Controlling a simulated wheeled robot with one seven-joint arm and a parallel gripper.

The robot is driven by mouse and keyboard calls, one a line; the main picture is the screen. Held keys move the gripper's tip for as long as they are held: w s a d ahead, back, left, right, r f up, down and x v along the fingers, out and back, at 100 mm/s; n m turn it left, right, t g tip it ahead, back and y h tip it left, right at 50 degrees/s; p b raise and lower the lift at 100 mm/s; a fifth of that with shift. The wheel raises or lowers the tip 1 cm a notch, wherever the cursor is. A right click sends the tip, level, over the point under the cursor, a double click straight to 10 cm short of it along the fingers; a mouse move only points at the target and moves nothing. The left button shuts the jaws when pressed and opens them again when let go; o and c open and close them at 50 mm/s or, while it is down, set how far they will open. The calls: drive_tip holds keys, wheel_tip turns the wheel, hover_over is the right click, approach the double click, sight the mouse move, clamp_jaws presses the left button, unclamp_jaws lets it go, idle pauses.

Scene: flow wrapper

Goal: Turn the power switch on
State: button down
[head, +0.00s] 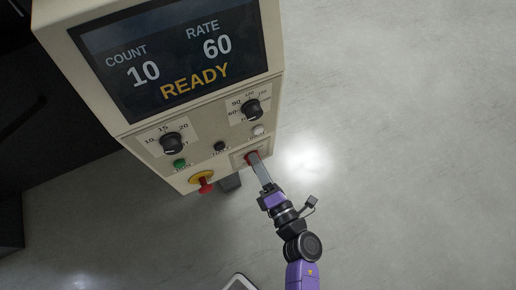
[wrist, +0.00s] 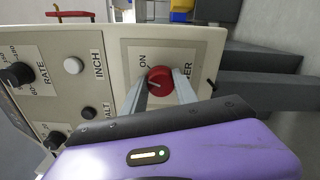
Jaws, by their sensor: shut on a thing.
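The power switch is a round red rotary knob (wrist: 160,80) on a pale plate at the lower right of the control panel; the word ON shows beside it in the wrist view. In the head view the red knob (head: 252,158) is partly hidden by my gripper (head: 259,169). In the wrist view the two fingers of my gripper (wrist: 160,90) reach up to the knob, one on each side, and are shut on it. A light line on the knob's face points left and slightly down in the wrist view, not clearly at ON.
The panel's display (head: 170,50) reads COUNT 10, RATE 60, READY. A rate dial (head: 251,110), a second dial (head: 172,144), a white button (head: 258,130), a black button (head: 219,147), a green button (head: 180,163) and a red emergency stop (head: 204,184) sit close by. Open floor lies right.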

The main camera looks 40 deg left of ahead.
drive_tip(key=m+p, duration=0.2)
drive_tip(key=m, duration=0.2)
drive_tip(key=shift+f+m+p, duration=0.1)
drive_tip(key=shift+m+p, duration=0.25)
drive_tip(key=shift+m, duration=0.05)
idle(0.4)
drive_tip(key=c, duration=1)
unclamp_jaws()
drive_tip(key=shift+o, duration=0.2)
drive_tip(key=p+v, duration=0.1)
drive_tip(key=v, duration=0.7)
drive_tip(key=shift+p, duration=0.3)
